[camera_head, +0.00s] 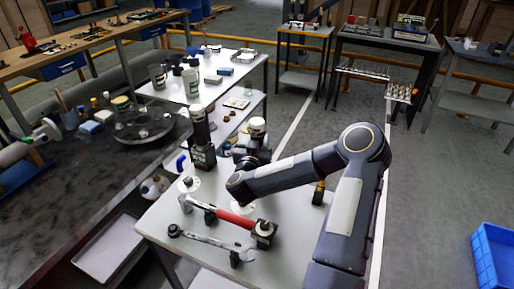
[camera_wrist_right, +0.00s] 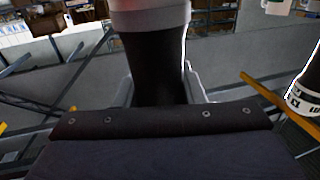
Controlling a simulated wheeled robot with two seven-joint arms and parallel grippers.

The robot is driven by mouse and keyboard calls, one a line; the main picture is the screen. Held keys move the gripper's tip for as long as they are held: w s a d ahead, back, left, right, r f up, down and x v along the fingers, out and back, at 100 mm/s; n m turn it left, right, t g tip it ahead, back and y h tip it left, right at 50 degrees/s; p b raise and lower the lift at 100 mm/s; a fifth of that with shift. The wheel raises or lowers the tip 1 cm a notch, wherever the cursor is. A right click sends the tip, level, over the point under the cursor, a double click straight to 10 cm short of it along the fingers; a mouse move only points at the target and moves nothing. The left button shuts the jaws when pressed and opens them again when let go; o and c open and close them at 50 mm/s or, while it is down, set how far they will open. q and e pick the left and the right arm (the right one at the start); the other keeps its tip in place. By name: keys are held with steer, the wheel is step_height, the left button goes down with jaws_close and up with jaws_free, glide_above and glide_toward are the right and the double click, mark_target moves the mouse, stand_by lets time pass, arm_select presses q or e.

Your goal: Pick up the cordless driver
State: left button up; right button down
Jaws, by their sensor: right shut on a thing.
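My right arm reaches in from the lower right, and its gripper (camera_head: 252,150) is over the far part of the light table, partly hidden by my wrist. In the right wrist view my right gripper (camera_wrist_right: 160,92) is shut around an upright dark grip with a pale grey band above it. I take this thing to be the cordless driver (camera_wrist_right: 155,50); its lower end is hidden behind the gripper body. In the head view a pale round top (camera_head: 257,124) shows at the gripper. My left gripper is not in view.
A tall black tool with a square base (camera_head: 203,158) stands close left of the gripper. A red-handled hammer (camera_head: 235,218) and a wrench (camera_head: 215,241) lie nearer on the table. A black and yellow item (camera_head: 319,192) is by my forearm. A blue crate (camera_head: 497,258) sits lower right.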

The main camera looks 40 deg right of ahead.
steer(key=shift+r, duration=0.2)
step_height(320, 180, up, 18)
steer(key=shift+f+p, duration=0.1)
steer(key=shift+p, duration=0.65)
steer(key=c, duration=1.6)
jaws_free()
steer(key=shift+c, duration=0.2)
jaws_close()
steer(key=shift+f, duration=0.1)
